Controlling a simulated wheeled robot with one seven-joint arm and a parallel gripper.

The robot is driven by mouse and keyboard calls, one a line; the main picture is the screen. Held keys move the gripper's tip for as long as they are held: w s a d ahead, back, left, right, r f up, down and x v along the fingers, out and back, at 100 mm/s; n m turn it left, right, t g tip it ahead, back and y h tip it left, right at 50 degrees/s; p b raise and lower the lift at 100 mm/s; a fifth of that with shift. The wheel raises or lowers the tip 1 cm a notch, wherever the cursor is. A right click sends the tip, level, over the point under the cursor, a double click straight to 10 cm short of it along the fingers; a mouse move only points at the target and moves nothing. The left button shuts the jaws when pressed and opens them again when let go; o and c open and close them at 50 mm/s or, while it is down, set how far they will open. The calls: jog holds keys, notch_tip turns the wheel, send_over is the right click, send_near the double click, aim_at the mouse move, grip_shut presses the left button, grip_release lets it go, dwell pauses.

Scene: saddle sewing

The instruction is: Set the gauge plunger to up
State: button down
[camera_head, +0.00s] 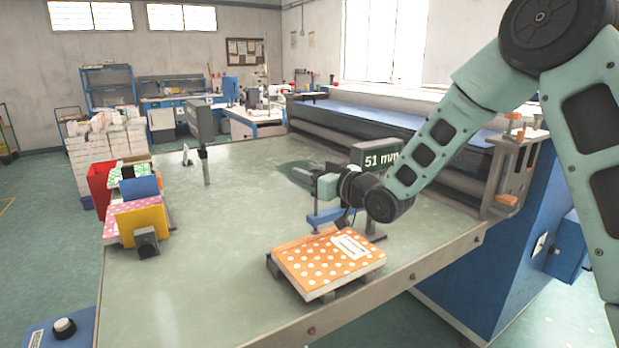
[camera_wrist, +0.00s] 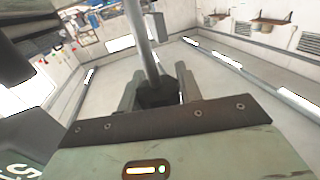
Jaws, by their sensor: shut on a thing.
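The gauge stands at the front right of the table. Its dark display (camera_head: 376,157) reads 51 mm, and a blue arm (camera_head: 327,214) sticks out below my gripper. My gripper (camera_head: 318,186) is at the gauge, above the blue arm. In the wrist view my gripper's two grey fingers (camera_wrist: 157,91) are shut on a dark knob (camera_wrist: 158,95), which I take to be the plunger's; a grey rod (camera_wrist: 140,40) runs from it. In the head view my gripper and wrist hide the knob. An orange dotted book (camera_head: 312,262) lies flat on supports just below and in front of the gauge.
A dark post with a screen (camera_head: 198,122) stands at the table's back left. Colourful books (camera_head: 140,217) stand in a holder at the left edge. A long blue-topped machine (camera_head: 390,125) borders the back right. The middle of the table (camera_head: 220,240) is clear.

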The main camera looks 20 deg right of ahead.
jog(key=c, duration=0.9)
grip_release()
jog(key=shift+c, duration=0.2)
jog(key=shift+s, duration=0.1)
jog(key=b+v, duration=0.4)
jog(key=v, duration=1.3)
jog(key=shift+b, duration=0.35)
jog(key=shift+s+d, duration=0.1)
